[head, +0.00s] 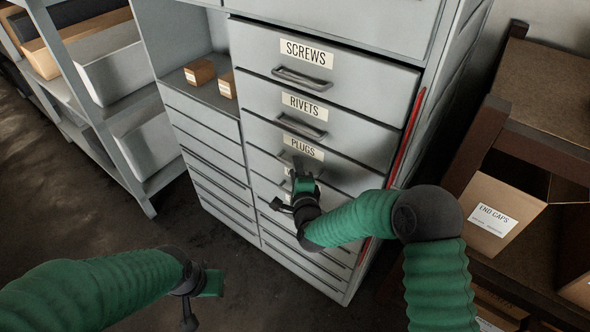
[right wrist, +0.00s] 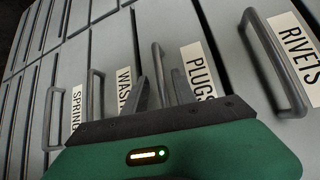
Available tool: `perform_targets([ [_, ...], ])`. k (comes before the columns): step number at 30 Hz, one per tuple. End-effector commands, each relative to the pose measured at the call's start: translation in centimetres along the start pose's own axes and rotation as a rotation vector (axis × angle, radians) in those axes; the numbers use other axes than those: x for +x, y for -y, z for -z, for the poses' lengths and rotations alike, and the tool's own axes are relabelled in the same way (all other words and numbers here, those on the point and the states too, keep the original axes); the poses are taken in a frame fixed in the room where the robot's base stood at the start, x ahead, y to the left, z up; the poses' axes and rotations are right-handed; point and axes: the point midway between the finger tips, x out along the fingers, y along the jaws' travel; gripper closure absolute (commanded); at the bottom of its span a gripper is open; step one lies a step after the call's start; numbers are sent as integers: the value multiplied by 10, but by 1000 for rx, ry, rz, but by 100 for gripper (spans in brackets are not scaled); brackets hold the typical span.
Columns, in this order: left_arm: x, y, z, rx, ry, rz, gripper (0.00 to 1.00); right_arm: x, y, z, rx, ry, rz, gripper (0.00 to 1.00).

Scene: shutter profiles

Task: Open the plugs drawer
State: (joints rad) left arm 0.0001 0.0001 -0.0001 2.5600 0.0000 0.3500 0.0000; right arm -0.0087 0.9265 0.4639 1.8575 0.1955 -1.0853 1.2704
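The plugs drawer (head: 336,172) is the grey drawer front labelled PLUGS, below the rivets drawer. It looks shut, level with its neighbours. My right gripper (head: 302,166) is at this drawer, just below the label, and hides most of its handle in the head view. In the right wrist view, the two dark fingers of this gripper (right wrist: 161,90) stand apart, one on each side of the plugs handle (right wrist: 157,62). Contact with the handle cannot be told. My left gripper (head: 200,295) hangs low at the left, away from the cabinet; its fingers are unclear.
The screws drawer (head: 325,62) and rivets drawer (head: 345,125) are above, both shut. A red strip (head: 408,135) runs down the cabinet's right edge. An END CAPS box (head: 500,212) stands on the right shelf. Open floor (head: 170,232) lies left of the cabinet.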

Motion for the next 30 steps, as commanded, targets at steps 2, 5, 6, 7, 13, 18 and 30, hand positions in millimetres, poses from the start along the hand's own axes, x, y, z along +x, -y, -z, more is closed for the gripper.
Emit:
perform_targets([
  [2, 0, 0, 0, 0, 0, 0, 100, 1, 0, -1, -1, 0, 0, 67],
  [5, 0, 0, 0, 1, 0, 0, 100, 1, 0, -2, -2, 0, -1, 67],
  [6, 0, 0, 0, 1, 0, 0, 100, 1, 0, -2, -2, 0, -1, 67],
  [7, 0, 0, 0, 1, 0, 0, 100, 1, 0, -2, -2, 0, -1, 70],
  [13, 0, 0, 0, 0, 0, 0, 100, 1, -1, -2, -2, 0, -1, 96],
  [18, 0, 0, 0, 0, 0, 0, 100, 0, -1, -2, -2, 1, -3, 100],
  [30, 0, 0, 0, 0, 0, 0, 100, 0, -3, -1, -2, 0, -6, 100],
])
